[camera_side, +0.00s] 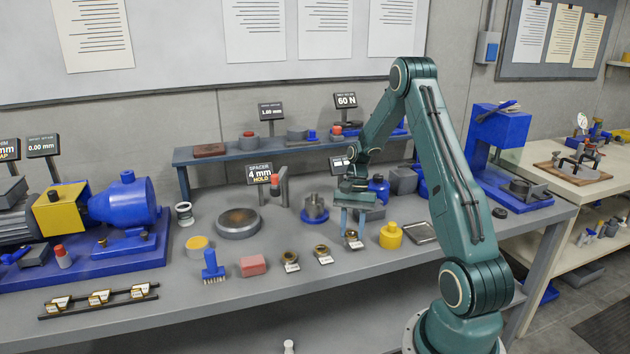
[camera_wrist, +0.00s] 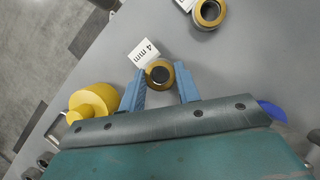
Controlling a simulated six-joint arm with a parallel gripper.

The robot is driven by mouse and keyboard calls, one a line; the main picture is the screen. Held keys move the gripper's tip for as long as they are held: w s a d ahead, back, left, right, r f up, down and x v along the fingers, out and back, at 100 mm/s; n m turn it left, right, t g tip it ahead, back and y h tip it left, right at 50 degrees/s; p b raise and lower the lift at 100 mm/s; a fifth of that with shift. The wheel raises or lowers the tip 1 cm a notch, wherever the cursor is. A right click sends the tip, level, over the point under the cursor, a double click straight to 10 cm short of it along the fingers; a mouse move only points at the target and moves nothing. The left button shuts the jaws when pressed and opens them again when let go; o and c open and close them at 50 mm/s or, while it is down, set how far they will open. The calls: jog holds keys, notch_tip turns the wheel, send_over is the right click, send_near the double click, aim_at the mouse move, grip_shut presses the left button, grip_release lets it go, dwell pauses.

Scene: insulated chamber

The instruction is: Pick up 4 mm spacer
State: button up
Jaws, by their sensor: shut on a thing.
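The 4 mm spacer is a small brass ring with a dark centre and a white tag reading "4 mm". It shows in the wrist view (camera_wrist: 160,73) between the blue fingertips of my gripper (camera_wrist: 163,82). In the side view my gripper (camera_side: 353,222) points down at the front of the bench, with the spacer (camera_side: 352,240) at its fingertips. My gripper is shut on the spacer. I cannot tell whether the spacer touches the bench. The fingers hide part of its sides.
Two similar tagged rings, a nearer one (camera_side: 322,254) and a farther one (camera_side: 291,258), lie to the left. A yellow knobbed weight (camera_side: 391,236) stands close on the right. The bench front (camera_side: 330,280) is clear.

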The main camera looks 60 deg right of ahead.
notch_tip(320, 180, up, 18)
jog(key=shift+r, duration=0.15)
dwell(0.5)
dwell(0.7)
